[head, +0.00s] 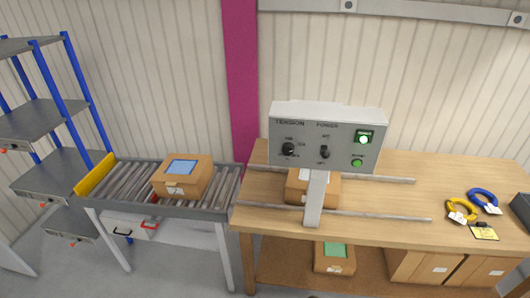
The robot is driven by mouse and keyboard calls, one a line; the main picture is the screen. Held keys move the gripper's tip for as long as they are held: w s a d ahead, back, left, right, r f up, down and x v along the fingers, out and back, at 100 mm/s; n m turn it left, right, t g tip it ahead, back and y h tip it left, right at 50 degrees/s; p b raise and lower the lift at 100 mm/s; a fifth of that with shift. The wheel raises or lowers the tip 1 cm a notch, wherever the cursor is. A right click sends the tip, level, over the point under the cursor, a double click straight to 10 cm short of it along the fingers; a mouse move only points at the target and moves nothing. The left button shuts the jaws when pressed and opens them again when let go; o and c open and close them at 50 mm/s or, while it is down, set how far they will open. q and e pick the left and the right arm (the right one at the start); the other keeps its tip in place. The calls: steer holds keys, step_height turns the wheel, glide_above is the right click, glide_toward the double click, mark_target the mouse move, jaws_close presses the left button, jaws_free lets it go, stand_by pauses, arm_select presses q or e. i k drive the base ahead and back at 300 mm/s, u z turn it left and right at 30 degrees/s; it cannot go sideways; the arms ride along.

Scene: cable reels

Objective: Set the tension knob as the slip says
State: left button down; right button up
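A grey control panel (330,118) stands on a post above the wooden table. Its black tension knob (288,149) is at the left under the word TENSION; small marks surround it, too small to read, and I cannot tell where it points. A black power switch (324,152) is beside it. A yellow slip (484,232) lies at the table's right front, its writing unreadable, with a small dark thing at its top edge. I cannot tell whether this is the task's slip. Neither of my grippers is in view.
A lit green indicator (364,139) and a green button (357,163) are on the panel's right. A cardboard box (300,188) sits behind the post between rails. Yellow (461,211) and blue (484,200) coils lie right. A roller conveyor (130,185) with a box (183,177) stands left.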

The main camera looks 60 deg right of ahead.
mark_target(287, 148)
steer(key=i, duration=0.9)
steer(key=z, duration=1.8)
